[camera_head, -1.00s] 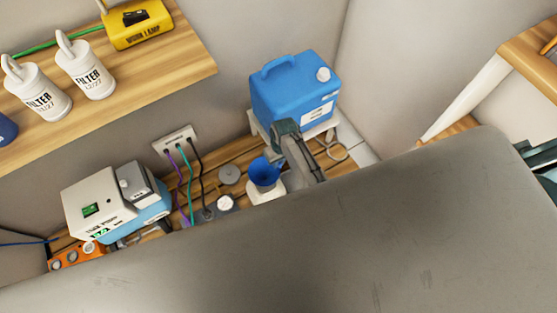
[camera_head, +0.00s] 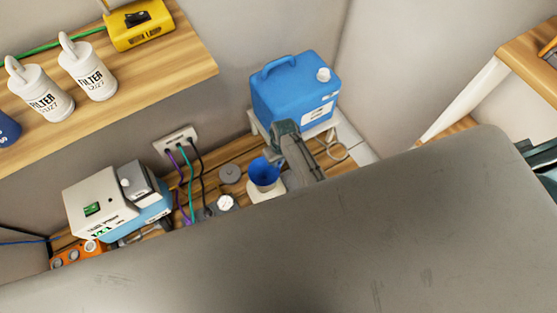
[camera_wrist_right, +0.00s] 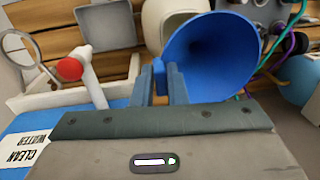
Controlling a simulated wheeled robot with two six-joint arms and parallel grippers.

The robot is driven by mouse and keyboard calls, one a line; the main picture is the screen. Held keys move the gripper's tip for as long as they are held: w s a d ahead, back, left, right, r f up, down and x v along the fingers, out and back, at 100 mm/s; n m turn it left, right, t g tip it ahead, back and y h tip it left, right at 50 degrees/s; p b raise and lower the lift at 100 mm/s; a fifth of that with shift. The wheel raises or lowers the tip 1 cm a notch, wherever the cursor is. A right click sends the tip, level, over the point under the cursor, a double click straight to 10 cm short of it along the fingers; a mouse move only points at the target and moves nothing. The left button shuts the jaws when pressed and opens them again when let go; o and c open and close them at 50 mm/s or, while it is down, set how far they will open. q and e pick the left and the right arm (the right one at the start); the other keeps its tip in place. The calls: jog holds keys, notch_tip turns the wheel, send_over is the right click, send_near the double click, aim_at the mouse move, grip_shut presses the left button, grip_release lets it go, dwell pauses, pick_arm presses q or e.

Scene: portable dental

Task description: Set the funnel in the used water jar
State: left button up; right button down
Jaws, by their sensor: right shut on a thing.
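A blue funnel (camera_head: 264,173) is at the middle of the head view, wide mouth up, over a white jar (camera_head: 266,193). My right gripper (camera_head: 279,152) is shut on the funnel's edge from the right. In the right wrist view the funnel (camera_wrist_right: 212,58) is large and tilted in the picture, and a small blue tab (camera_wrist_right: 160,76) sits between the fingers. The white jar (camera_wrist_right: 166,22) shows partly behind it. The spout is hidden, so I cannot tell if it is inside the jar. My left gripper is not in view.
A blue clean-water canister (camera_head: 290,92) stands on a white stand behind my right gripper. A grey round lid (camera_head: 230,174) and a round gauge (camera_head: 225,202) are left of the jar. A pump unit (camera_head: 105,205) and cables lie farther left. A large grey surface fills the foreground.

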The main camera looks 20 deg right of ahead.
jog(key=shift+f, duration=0.1)
notch_tip(320, 180, down, 7)
jog(key=b, duration=0.4)
dwell(1.1)
jog(key=shift+f+b, duration=0.5)
jog(key=shift+f, duration=0.15)
dwell(0.5)
jog(key=c, duration=1.4)
grip_release()
jog(key=shift+o, duration=0.2)
notch_tip(320, 180, up, 11)
jog(key=d+p, duration=0.1)
jog(key=p, duration=0.2)
jog(key=shift+w+f, duration=0.1)
